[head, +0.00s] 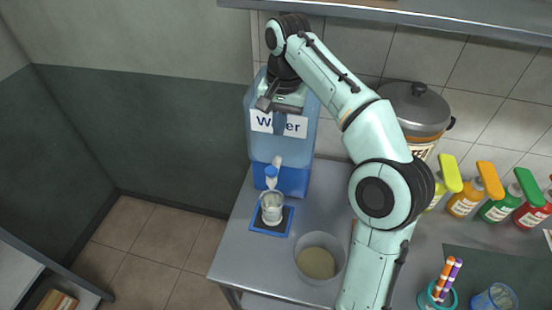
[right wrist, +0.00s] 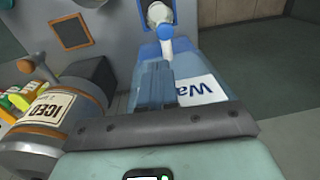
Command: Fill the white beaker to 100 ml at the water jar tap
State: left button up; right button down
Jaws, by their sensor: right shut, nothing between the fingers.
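The white beaker (head: 271,210) stands upright on a small blue mat (head: 257,226), below the tap (head: 271,174) of the blue water jar (head: 291,178). I cannot read the water level in the beaker. My right gripper (head: 280,124) is shut and empty, in front of the jar's "Water" label and above the tap, covering part of the lettering. In the right wrist view its fingers (right wrist: 158,80) overlap the jar (right wrist: 185,60). My left gripper is out of view.
A bowl (head: 320,262) stands right of the mat on the grey counter (head: 233,251). A lidded pot (head: 415,108) is behind my right arm. Several coloured bottles (head: 464,203) line the wall at right. A cup with markers (head: 436,291) is at front right. A shelf (head: 420,12) runs overhead.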

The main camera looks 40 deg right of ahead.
aim_at(275, 172)
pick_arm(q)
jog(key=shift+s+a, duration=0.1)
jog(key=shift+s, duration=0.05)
pick_arm(e)
jog(key=shift+s+a, duration=0.1)
jog(key=shift+s, duration=0.05)
jog(key=f+b, duration=0.1)
jog(key=f, duration=0.3)
jog(key=f+b, duration=0.1)
jog(key=f, duration=0.3)
jog(key=f+b, duration=0.1)
jog(key=f, duration=0.3)
jog(key=shift+w+a+f+b, duration=0.15)
jog(key=shift+w+f+b, duration=0.15)
jog(key=shift+w+f, duration=0.1)
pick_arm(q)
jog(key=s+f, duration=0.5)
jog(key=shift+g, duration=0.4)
pick_arm(e)
jog(key=shift+w+f, duration=0.1)
jog(key=shift+f, duration=0.45)
jog(key=shift+f, duration=0.1)
